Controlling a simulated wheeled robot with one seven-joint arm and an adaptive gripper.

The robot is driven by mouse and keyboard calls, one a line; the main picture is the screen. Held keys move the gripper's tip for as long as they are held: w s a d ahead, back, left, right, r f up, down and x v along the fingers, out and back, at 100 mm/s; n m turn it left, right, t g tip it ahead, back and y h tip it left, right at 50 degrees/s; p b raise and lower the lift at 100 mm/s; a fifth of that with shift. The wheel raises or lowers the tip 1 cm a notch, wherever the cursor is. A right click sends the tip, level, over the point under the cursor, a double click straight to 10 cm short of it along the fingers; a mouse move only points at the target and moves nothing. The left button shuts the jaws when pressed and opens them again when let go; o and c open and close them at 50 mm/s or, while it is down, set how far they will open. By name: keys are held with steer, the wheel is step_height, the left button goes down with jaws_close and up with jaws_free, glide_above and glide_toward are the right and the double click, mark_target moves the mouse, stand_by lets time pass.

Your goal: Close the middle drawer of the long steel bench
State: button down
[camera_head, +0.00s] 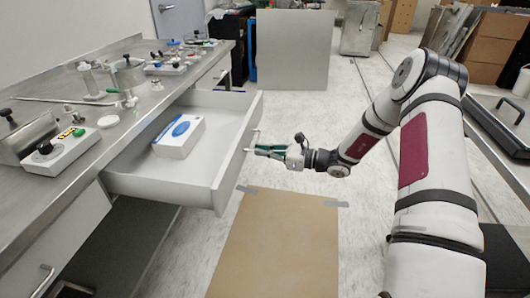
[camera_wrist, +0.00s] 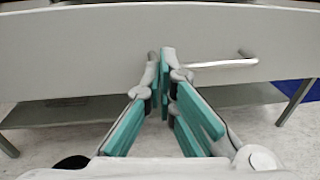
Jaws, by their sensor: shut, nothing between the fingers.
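The middle drawer (camera_head: 222,178) of the long steel bench (camera_head: 75,185) stands pulled out. A white and blue box (camera_head: 178,136) lies inside it. My gripper (camera_head: 257,150) is at the outer face of the drawer front, near its handle. In the wrist view the drawer front (camera_wrist: 85,45) fills the upper part, with the bar handle (camera_wrist: 225,63) just right of my gripper (camera_wrist: 165,55). The teal fingers are shut with nothing between them. Their tips are at or very near the drawer face; I cannot tell whether they touch it.
Instruments and small devices (camera_head: 70,145) crowd the bench top. A brown mat (camera_head: 275,245) lies on the floor below my gripper. A grey panel (camera_head: 293,50) stands behind, and cardboard boxes (camera_head: 490,50) are at the back right.

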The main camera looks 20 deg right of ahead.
mark_target(169, 140)
steer(key=shift+a, duration=0.1)
steer(key=s+a+b+x, duration=0.1)
steer(key=x, duration=0.9)
steer(key=s+r+b+x, duration=0.1)
steer(key=b+x, duration=0.1)
steer(key=x, duration=0.8)
steer(key=s+a+b+x, duration=0.1)
steer(key=x, duration=1)
steer(key=shift+s+a+r, duration=0.1)
steer(key=shift+a, duration=0.55)
steer(key=shift+a+r+b, duration=0.2)
steer(key=shift+b, duration=0.1)
